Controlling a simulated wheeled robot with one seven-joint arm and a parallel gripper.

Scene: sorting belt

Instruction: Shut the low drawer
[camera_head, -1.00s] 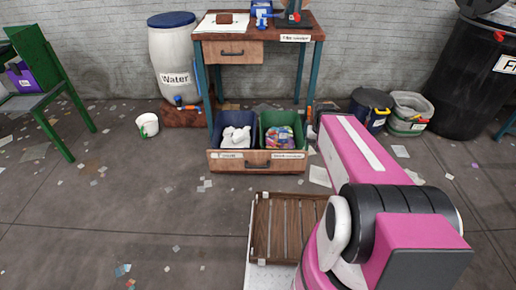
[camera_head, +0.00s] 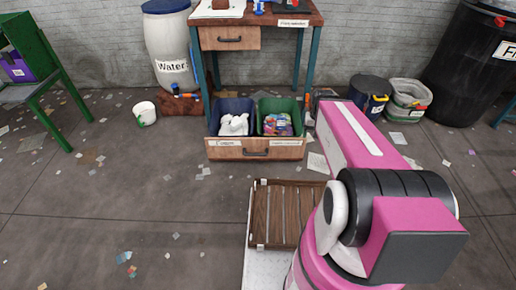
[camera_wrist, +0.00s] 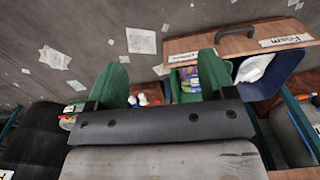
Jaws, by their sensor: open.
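The low drawer (camera_head: 230,150) is pulled out under the small desk. It has a wooden front with a dark handle (camera_head: 256,153) and pale labels. It holds a blue bin (camera_head: 221,109) with white pieces and a green bin (camera_head: 289,106) with colourful packets. The head view shows my pink arm, but the gripper is hidden there.
The desk (camera_head: 314,20) has an upper drawer (camera_head: 230,38), which looks shut. A white water barrel (camera_head: 170,50) and a small bucket (camera_head: 144,113) stand left. A slatted wooden crate (camera_head: 285,215) is in front.

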